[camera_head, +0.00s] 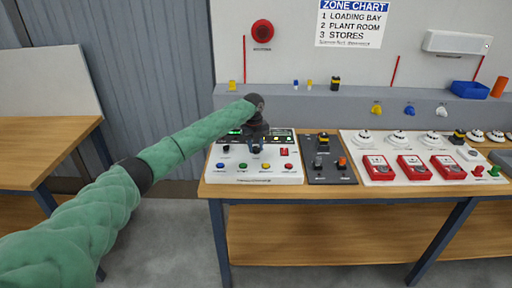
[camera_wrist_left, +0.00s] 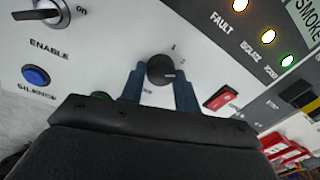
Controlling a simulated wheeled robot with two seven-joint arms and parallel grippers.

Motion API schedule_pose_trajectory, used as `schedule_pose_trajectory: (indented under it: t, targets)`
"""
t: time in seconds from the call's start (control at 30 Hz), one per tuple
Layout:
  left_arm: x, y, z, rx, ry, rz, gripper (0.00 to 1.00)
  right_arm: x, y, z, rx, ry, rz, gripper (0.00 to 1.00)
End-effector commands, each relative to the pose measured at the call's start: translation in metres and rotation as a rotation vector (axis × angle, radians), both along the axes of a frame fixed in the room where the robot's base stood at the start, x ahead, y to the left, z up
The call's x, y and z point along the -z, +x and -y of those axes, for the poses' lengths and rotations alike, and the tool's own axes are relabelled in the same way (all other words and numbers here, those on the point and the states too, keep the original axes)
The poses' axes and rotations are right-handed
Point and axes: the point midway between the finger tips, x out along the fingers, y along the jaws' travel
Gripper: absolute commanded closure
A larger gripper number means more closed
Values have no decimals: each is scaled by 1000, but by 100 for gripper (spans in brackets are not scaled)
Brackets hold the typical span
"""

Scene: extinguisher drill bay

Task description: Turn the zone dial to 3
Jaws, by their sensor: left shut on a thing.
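The zone dial (camera_wrist_left: 161,69) is a round black knob on the white control panel (camera_head: 232,172). In the left wrist view the marks 1 and 2 show up and right of it. Its pale pointer line points right, below the 2, toward the right finger. No 3 is readable there. My left gripper (camera_wrist_left: 160,84) is shut on the dial, one blue finger on each side. In the head view my left gripper (camera_head: 257,144) reaches down onto the panel and hides the dial. My right gripper is in neither view.
A key switch (camera_wrist_left: 42,12) and a blue silence button (camera_wrist_left: 36,75) lie left of the dial. A red switch (camera_wrist_left: 221,98) is close on the right. Lit lamps (camera_wrist_left: 268,36) are at upper right. A dark switch panel (camera_head: 328,172) and red call points (camera_head: 377,167) stand on the bench.

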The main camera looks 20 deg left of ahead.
Motion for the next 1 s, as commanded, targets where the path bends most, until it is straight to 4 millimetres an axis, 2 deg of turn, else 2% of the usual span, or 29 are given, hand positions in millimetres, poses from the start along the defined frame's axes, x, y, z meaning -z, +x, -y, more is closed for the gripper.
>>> schedule_pose_trajectory:
  t: [0.5, 0.73, 1.0]
  targets:
    - [1, 0, -1, 411, 0, -1, 91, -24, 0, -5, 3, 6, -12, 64]
    - [1, 0, -1, 503, -1, -1, 91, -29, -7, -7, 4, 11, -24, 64]
    - [1, 0, -1, 541, -1, -2, 91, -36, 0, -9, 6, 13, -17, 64]
